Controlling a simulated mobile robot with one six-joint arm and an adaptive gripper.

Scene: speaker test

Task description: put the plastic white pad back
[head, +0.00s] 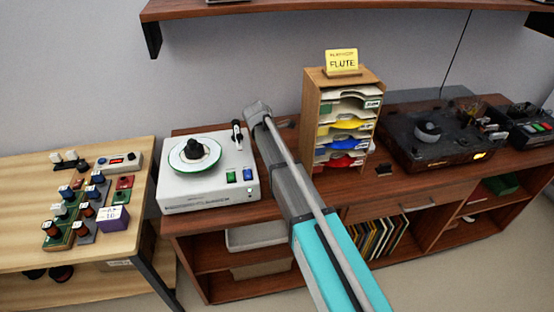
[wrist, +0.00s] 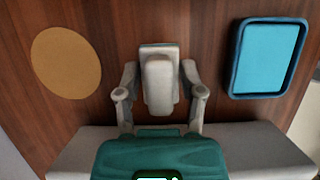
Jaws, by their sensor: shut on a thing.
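In the wrist view my gripper (wrist: 160,72) has its two pale fingers closed on the sides of a small whitish block, which I take for the white plastic pad (wrist: 159,88). The pad is in front of a dark wooden surface; I cannot tell whether it touches it. In the head view my gripper (head: 257,108) is over the wooden cabinet top, between the white turntable unit and the paper sorter. The pad cannot be made out in the head view. In the wrist view a tan disc (wrist: 66,61) lies left of the gripper and a blue-rimmed cyan tray (wrist: 268,58) lies right.
The white turntable unit (head: 208,190) stands left of my arm. A wooden sorter (head: 312,110) with a yellow FLUTE sign (head: 342,60) stands close right. A dark record player (head: 440,140) is farther right. A wall shelf (head: 350,10) hangs above.

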